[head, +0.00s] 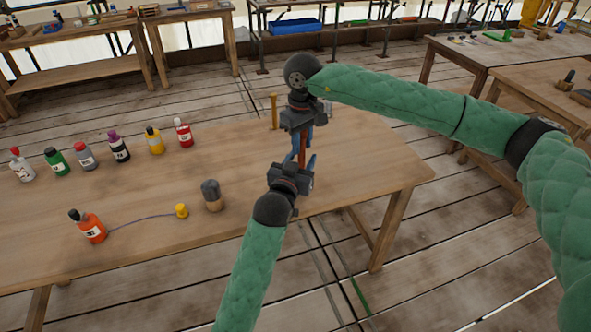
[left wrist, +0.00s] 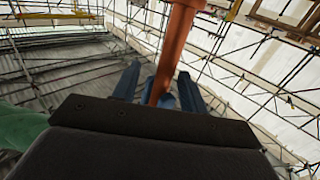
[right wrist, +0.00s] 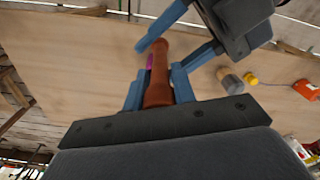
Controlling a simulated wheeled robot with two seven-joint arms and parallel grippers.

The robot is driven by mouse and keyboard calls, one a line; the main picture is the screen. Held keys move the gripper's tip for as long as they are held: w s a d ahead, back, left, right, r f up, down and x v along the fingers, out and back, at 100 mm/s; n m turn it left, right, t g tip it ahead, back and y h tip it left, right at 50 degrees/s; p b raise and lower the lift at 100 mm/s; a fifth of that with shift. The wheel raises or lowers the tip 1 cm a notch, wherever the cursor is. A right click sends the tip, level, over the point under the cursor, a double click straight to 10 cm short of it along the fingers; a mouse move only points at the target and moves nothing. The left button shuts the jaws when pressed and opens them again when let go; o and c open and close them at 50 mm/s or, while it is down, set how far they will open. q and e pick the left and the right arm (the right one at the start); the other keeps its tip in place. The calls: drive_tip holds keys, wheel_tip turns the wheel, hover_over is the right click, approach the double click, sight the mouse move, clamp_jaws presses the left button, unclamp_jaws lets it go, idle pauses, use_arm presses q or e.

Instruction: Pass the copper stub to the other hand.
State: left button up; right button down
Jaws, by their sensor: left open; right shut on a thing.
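The copper stub (head: 302,152) is a reddish-brown rod held upright above the table, between my two facing grippers. My right gripper (head: 301,146) comes from above and is shut on it. In the right wrist view the stub (right wrist: 158,85) stands between the right fingers (right wrist: 155,92), with a small magenta mark on its side. My left gripper (head: 305,163) points up from below and is open. In the left wrist view the stub (left wrist: 172,50) passes between the open left fingers (left wrist: 159,82). Whether they touch it cannot be told.
The wooden table (head: 350,165) lies below. Several bottles (head: 118,147) stand in a row at left. An orange bottle (head: 88,226) has a cord to a yellow piece (head: 181,211). A grey-topped wooden piece (head: 212,196) and a brass-coloured upright (head: 274,110) stand near the grippers. The table's right end is clear.

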use_arm(q)
drive_tip(key=shift+x, duration=0.95)
clamp_jaws()
use_arm(e)
drive_tip(key=c, duration=1.1)
unclamp_jaws()
drive_tip(key=shift+r, duration=0.1)
